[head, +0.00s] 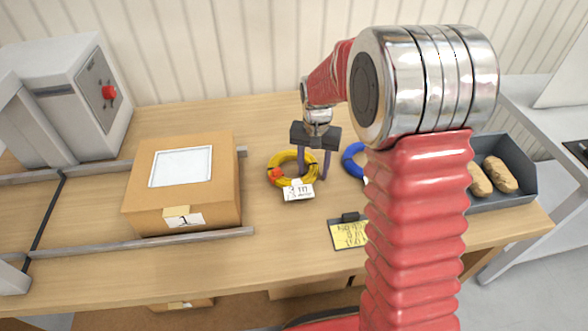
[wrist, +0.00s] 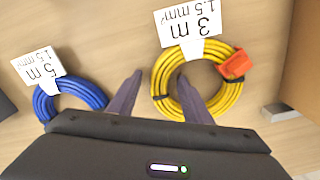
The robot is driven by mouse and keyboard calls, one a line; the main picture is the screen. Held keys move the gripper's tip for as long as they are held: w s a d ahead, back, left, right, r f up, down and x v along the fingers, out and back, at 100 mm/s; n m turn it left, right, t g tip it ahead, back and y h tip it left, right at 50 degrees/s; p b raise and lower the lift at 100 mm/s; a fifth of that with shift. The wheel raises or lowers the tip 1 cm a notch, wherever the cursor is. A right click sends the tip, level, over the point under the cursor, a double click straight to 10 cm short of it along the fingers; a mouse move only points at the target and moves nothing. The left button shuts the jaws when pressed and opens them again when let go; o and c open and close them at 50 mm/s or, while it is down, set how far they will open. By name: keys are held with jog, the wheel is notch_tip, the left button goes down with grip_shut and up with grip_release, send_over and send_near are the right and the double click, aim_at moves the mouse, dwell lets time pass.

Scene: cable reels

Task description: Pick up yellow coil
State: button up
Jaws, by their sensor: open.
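The yellow coil (head: 281,176) lies flat on the wooden table, with a white tag (head: 299,193) and an orange-red piece (head: 275,174) on it. In the wrist view the yellow coil (wrist: 166,97) shows black ties and a tag (wrist: 190,25) reading 3 m, 1.5 mm². My gripper (head: 313,176) points down at the coil's right side, its fingers apart. In the wrist view, of my gripper (wrist: 163,98), one finger overlaps the coil's opening and the other is left of the coil, so the coil's left side lies between them. Whether they touch it is unclear.
A blue coil (wrist: 85,85) tagged 5 m lies beside the yellow one. A cardboard box (head: 139,198) sits between metal rails (head: 150,241) on the left. A dark tray (head: 520,190) holding tan objects is on the right.

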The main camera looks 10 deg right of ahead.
jog(key=shift+c, duration=0.4)
grip_shut()
dwell(0.4)
